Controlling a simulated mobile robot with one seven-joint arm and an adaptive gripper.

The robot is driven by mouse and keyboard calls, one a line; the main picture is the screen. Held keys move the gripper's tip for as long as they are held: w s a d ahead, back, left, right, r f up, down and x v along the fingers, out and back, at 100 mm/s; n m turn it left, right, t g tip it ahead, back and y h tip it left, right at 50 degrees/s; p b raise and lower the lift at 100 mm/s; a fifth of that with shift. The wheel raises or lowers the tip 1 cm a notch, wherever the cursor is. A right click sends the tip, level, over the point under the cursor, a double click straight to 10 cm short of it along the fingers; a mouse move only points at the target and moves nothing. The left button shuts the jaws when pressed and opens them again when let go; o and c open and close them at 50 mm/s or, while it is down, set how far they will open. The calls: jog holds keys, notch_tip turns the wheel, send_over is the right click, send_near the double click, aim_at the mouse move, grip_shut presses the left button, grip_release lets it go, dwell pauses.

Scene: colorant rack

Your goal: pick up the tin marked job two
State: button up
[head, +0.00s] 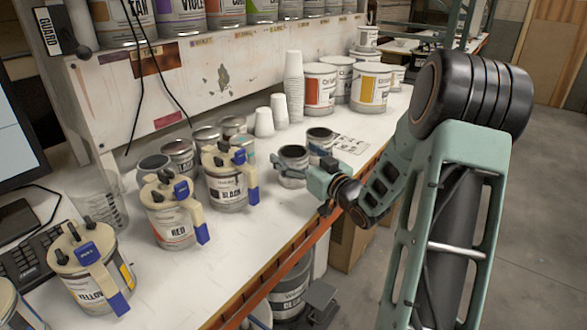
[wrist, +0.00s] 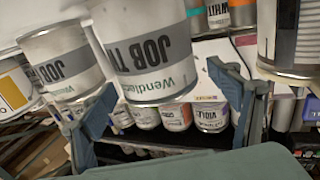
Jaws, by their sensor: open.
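In the wrist view, where the labels read upside down, a white tin with a grey band (wrist: 150,55) reads "JOB T…"; the last letters curve toward the edge and look like TWO, but I cannot be sure. A similar tin (wrist: 62,65) to its left shows "JOB", its number unreadable. In the head view two small open-topped tins stand by my gripper, one nearer (head: 292,166) and one behind (head: 320,143); their labels are hidden. My gripper (wrist: 165,112) is open and empty, its fingers apart in front of the "JOB T…" tin. It also shows in the head view (head: 326,180).
Lidded pump tins marked black (head: 228,190), red (head: 168,220) and yellow (head: 95,275) stand to the left. Paper cups (head: 293,88) and large tins (head: 320,90) stand behind. The bench's front edge is close below my gripper. A loaded shelf runs above.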

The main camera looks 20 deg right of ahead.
jog(key=shift+w+a, duration=0.1)
jog(key=shift+w, duration=0.35)
jog(key=c, duration=1.3)
jog(key=shift+c, duration=0.4)
jog(key=shift+r, duration=0.15)
